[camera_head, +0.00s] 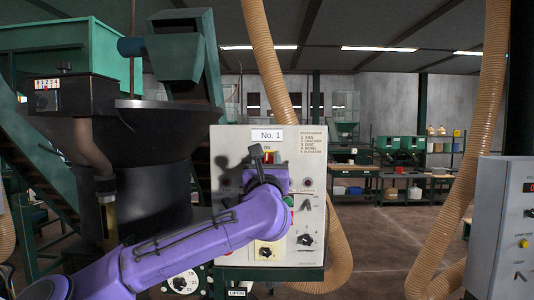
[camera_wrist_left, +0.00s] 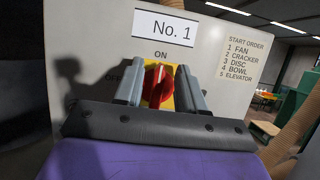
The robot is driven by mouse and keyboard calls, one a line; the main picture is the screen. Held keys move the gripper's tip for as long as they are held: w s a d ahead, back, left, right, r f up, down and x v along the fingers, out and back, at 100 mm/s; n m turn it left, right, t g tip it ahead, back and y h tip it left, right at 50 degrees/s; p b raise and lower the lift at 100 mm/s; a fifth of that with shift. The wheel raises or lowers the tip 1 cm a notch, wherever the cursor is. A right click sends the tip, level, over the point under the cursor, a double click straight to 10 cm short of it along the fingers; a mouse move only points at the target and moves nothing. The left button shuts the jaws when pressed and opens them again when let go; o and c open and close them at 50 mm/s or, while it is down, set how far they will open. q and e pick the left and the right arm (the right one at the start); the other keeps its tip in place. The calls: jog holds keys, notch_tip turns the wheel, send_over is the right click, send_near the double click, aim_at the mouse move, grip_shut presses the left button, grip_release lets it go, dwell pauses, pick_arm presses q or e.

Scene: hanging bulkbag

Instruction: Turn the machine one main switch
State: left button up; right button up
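The machine one control panel (camera_head: 230,150) is a pale box labelled "No. 1", and it also fills the left wrist view (camera_wrist_left: 90,60). Its main switch is a red knob (camera_wrist_left: 157,84) on a yellow plate, below the word ON. The knob looks roughly upright; lettering to its left is mostly hidden. My left gripper (camera_wrist_left: 160,88) is open, with one grey finger on each side of the knob; I cannot tell whether they touch it. In the head view my left gripper (camera_head: 264,156) is in front of the panel and hides most of the switch. My right gripper is not in view.
Lower on the panel are black knobs (camera_head: 305,240) and another on a yellow plate (camera_head: 267,253). A dark hopper (camera_head: 150,150) stands at left. Tan hoses (camera_head: 263,50) hang behind the panel and at right (camera_head: 480,110). A second grey control box (camera_head: 495,220) is at right.

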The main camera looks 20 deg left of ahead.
pick_arm(q)
grip_shut()
jog(key=shift+s+a+f+n+g+y+b, duration=0.2)
jog(key=shift+n+g+y+b, duration=0.95)
jog(key=shift+n, duration=2.6)
jog(key=shift+w+a+f+n+g+y+b, duration=0.1)
jog(key=shift+a+f+n+g+y+b, duration=0.35)
jog(key=shift+n+g+b, duration=2.25)
jog(key=shift+s+f+n+t+y+b, duration=0.1)
jog(key=shift+n+y+b, duration=0.75)
jog(key=shift+n, duration=3.9)
grip_release()
